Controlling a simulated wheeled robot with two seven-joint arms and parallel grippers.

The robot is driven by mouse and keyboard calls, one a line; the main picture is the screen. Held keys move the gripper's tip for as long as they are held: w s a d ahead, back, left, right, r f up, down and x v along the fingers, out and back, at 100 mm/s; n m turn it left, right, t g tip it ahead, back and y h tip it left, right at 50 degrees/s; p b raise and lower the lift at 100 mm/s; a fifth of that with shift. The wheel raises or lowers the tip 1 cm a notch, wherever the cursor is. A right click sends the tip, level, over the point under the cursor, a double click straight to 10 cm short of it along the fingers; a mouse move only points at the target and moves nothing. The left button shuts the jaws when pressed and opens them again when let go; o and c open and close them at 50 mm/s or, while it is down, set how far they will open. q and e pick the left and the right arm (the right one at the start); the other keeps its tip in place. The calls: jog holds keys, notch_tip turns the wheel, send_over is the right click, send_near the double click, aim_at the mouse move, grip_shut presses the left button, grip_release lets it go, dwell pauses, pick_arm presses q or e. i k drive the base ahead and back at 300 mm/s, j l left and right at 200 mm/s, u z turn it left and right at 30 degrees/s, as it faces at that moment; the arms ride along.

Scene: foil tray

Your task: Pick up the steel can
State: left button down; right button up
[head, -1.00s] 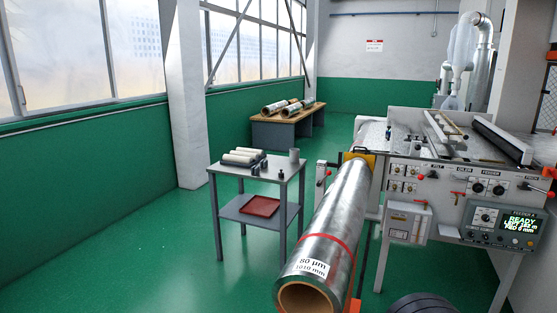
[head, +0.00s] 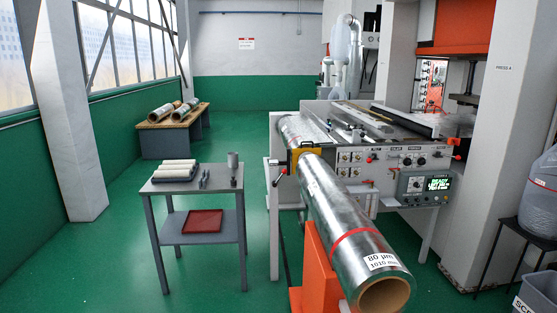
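A small grey cylindrical can (head: 233,159) stands upright near the back right corner of the small grey side table (head: 165,187). It looks like the steel can. A small dark object sits just in front of it, too small to make out. Neither of my grippers is in view.
White rolls (head: 177,173) and small dark tools (head: 204,179) share the tabletop. A red tray (head: 203,222) lies on the lower shelf. A large foil roll (head: 345,225) on an orange stand (head: 314,265) is right of the table. Green floor (head: 100,265) is open in front and left.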

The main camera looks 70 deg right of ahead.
aim_at(232, 158)
jog(key=i+l+z, duration=0.2)
jog(key=z, duration=0.25)
jog(key=i+z, duration=0.85)
jog(key=i+j+z, duration=0.15)
jog(key=i+z, duration=0.15)
jog(key=z, duration=0.15)
jog(key=i+l, duration=0.2)
jog(key=i, duration=0.5)
jog(key=i+l+z, duration=0.1)
jog(key=i, duration=0.6)
jog(key=i+l+z, duration=0.1)
jog(key=i+l, duration=0.15)
jog(key=i, duration=0.45)
jog(key=i+l+u, duration=0.35)
jog(key=i+l, duration=0.15)
jog(key=i+l+u, duration=0.3)
jog(key=i+l, duration=0.15)
jog(key=l, duration=0.2)
